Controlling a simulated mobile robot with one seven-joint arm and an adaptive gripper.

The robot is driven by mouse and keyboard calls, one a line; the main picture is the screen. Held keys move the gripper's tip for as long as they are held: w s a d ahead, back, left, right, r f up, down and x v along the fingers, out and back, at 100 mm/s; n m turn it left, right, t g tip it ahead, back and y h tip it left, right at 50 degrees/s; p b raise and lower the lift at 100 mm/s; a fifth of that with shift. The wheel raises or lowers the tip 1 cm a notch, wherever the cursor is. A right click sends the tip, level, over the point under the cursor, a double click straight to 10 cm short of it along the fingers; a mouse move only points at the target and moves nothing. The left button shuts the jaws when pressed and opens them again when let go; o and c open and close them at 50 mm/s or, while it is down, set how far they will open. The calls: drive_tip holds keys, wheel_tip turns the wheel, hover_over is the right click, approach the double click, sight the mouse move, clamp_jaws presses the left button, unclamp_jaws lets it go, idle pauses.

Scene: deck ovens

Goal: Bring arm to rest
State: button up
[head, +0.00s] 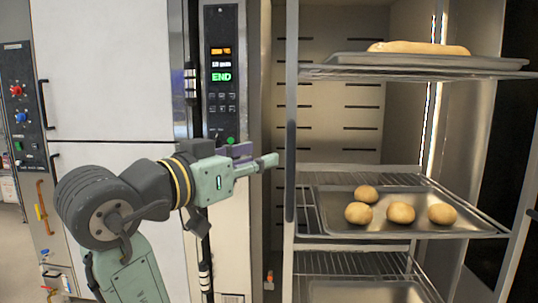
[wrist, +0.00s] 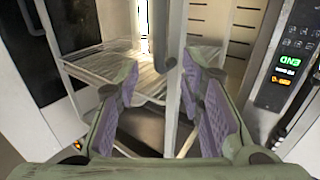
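My gripper (head: 268,162) is at the end of my raised arm, in front of the oven's control column and just left of the rack post. In the wrist view, my gripper (wrist: 155,95) has its two purple-padded fingers spread apart. I see nothing held between them. A vertical rack post (wrist: 174,75) shows beyond the gap between the fingers; I cannot tell how near it is.
An open rack holds a tray (head: 335,219) with several round dough pieces and a higher tray (head: 430,60) with a long loaf (head: 418,47). The control panel (head: 221,77) shows a green END. A white door (head: 105,70) stands behind my arm.

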drive_tip(key=shift+s+a, duration=0.15)
drive_tip(key=shift+s, duration=0.15)
